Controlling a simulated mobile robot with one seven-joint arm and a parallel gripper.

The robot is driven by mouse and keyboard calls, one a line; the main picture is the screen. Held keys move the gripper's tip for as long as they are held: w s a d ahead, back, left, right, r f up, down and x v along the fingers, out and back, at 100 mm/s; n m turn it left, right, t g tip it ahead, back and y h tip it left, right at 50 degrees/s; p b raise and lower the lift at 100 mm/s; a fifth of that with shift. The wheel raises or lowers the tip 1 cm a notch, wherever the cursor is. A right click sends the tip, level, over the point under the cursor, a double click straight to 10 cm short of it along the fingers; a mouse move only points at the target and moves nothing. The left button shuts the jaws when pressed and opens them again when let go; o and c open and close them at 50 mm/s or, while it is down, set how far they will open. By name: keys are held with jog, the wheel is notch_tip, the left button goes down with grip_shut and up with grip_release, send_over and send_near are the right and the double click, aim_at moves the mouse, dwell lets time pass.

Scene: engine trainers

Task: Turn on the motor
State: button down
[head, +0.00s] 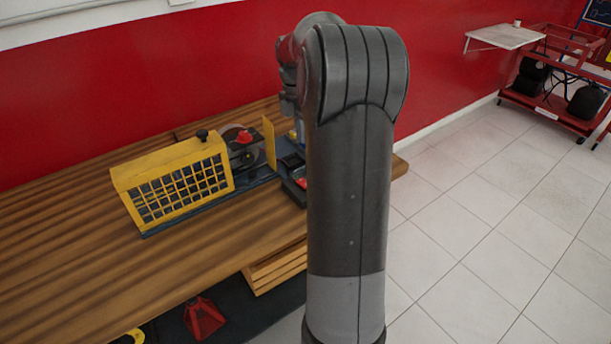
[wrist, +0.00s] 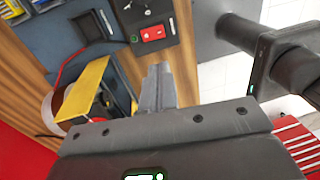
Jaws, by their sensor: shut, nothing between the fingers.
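The motor trainer (head: 180,185) stands on the wooden bench, with a yellow grille, a red cap (head: 244,137) and a yellow plate (head: 269,142). Its right end is partly hidden behind my arm in the head view. In the wrist view, a dark control panel (wrist: 122,16) carries a red switch block (wrist: 152,33) and a small green spot beside it. My gripper (wrist: 160,70) is shut and empty, its fingertips short of the red block in the picture and apart from it. The yellow plate (wrist: 82,92) shows to its left. The head view hides my gripper behind the arm.
The wooden bench (head: 60,235) runs along a red wall, with clear wood at left and front. A red jack stand (head: 203,317) is below it. A red-framed cart (head: 560,80) and a small wall shelf (head: 504,36) are far right. Tiled floor on the right is open.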

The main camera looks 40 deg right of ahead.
jog(key=f, duration=0.4)
jog(key=s+f, duration=0.1)
jog(key=f, duration=0.4)
jog(key=s+f, duration=0.1)
jog(key=f, duration=0.4)
jog(key=shift+s+f+t, duration=0.15)
jog(key=shift+t, duration=0.15)
dwell(0.3)
jog(key=shift+w+r, duration=0.2)
jog(key=shift+w, duration=0.65)
